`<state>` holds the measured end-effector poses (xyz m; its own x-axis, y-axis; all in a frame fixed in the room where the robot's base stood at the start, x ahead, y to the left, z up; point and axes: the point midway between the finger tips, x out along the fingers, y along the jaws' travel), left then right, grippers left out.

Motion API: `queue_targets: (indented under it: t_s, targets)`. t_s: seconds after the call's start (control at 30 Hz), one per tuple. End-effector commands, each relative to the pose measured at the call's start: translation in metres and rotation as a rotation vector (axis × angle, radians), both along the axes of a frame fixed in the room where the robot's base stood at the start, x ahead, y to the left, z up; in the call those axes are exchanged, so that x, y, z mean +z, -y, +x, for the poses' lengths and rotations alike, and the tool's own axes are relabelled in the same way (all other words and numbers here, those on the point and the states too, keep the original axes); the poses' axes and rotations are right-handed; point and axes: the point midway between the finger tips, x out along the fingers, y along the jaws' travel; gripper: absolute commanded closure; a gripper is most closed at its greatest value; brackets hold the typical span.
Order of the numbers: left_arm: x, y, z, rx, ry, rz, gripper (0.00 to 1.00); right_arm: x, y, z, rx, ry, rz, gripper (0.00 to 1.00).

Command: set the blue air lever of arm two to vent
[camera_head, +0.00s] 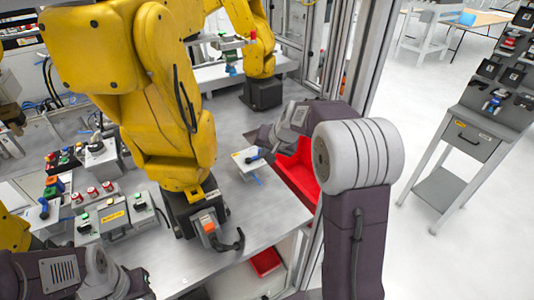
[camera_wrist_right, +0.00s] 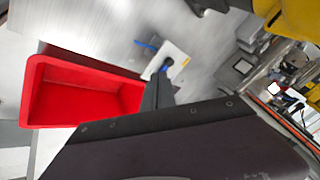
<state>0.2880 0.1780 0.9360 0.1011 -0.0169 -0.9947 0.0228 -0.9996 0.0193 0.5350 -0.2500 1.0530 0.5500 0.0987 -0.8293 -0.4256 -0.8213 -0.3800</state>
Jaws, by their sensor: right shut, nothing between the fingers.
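A small white block (camera_head: 248,162) with a blue air lever (camera_head: 253,158) and blue tubing sits on the metal table, right of the near yellow arm. Another blue lever (camera_head: 43,206) stands at the far left. My left gripper (camera_head: 135,284) is at the bottom left, its fingers unclear.
A red bin (camera_head: 301,176) lies beside the block at the table's right edge; it is large in the wrist view (camera_wrist_right: 85,92). The near yellow arm (camera_head: 172,130) stands left of the block. Button boxes (camera_head: 112,214) crowd the left. Bare table lies in front of the block.

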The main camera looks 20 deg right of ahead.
Motion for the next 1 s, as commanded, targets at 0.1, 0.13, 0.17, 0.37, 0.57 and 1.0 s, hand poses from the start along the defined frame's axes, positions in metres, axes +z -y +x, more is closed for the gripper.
queue_targets:
  t_s: [0.1,0.13,0.17,0.37,0.57,1.0]
  targets:
    - [-0.005,0.0,0.0,0.0,0.0,0.0,0.64,0.002,0.039,0.019,-0.09,0.037,0.024,1.0]
    - [-0.005,0.0,0.0,0.0,0.0,0.0,0.64,0.002,0.044,0.021,-0.101,0.042,0.026,1.0]
    - [-0.005,0.0,0.0,0.0,0.0,0.0,0.64,0.003,0.048,0.023,-0.109,0.046,0.028,1.0]
    - [-0.004,0.0,0.0,0.0,0.0,0.0,0.64,0.003,0.051,0.023,-0.116,0.048,0.03,1.0]
    - [-0.004,0.0,0.0,0.0,0.0,0.0,0.64,-0.001,0.05,0.026,-0.115,0.045,0.03,1.0]
    - [-0.002,0.0,0.0,0.0,0.0,0.0,0.64,-0.063,0.045,0.072,-0.113,0.045,0.028,1.0]
